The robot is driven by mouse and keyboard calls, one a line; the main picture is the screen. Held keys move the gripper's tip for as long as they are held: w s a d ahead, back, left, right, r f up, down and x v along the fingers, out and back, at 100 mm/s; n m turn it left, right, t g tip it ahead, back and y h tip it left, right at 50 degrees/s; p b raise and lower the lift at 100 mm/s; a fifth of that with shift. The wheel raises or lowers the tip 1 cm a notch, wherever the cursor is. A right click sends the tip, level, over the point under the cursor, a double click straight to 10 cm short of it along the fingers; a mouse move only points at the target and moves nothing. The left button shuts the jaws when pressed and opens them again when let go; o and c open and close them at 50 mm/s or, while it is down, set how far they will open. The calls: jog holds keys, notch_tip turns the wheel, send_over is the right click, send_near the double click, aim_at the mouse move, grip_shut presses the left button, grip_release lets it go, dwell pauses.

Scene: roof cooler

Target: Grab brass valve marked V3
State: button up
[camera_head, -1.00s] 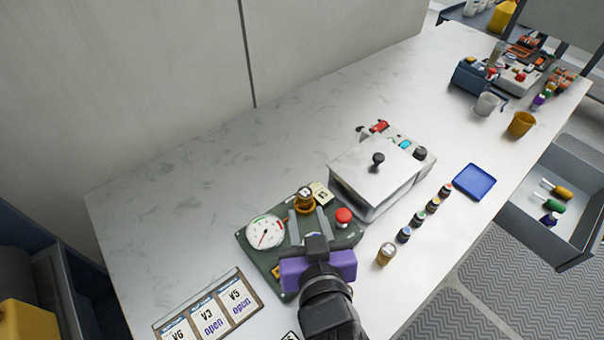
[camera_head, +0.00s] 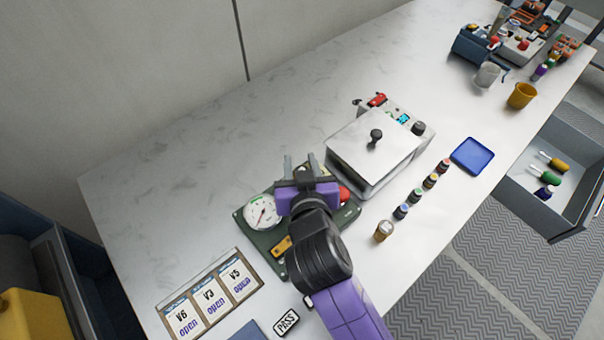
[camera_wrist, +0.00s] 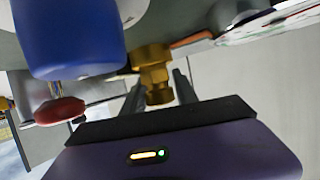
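The green valve panel (camera_head: 250,226) lies on the bench with a round white gauge (camera_head: 262,212) and a red button (camera_head: 344,194). My gripper (camera_head: 300,162) is over the panel's back edge, its fingers apart. It hides the part of the panel with the brass valve in the head view. In the wrist view a brass valve (camera_wrist: 155,78) shows between the two fingers of my gripper (camera_wrist: 158,95); I see no clear contact. A V3 mark on it is not readable. A large blue part (camera_wrist: 70,38) and the red button (camera_wrist: 60,111) are beside it.
A card (camera_head: 212,296) reads V6, V3 and V5, each "open". A white lidded box (camera_head: 370,150) stands close right of the panel. Several small bottles (camera_head: 417,196) and a blue tray (camera_head: 472,155) are farther right. The bench behind the panel is clear.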

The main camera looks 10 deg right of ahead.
jog(key=shift+c, duration=0.4)
grip_shut()
jog(key=shift+r, duration=0.1)
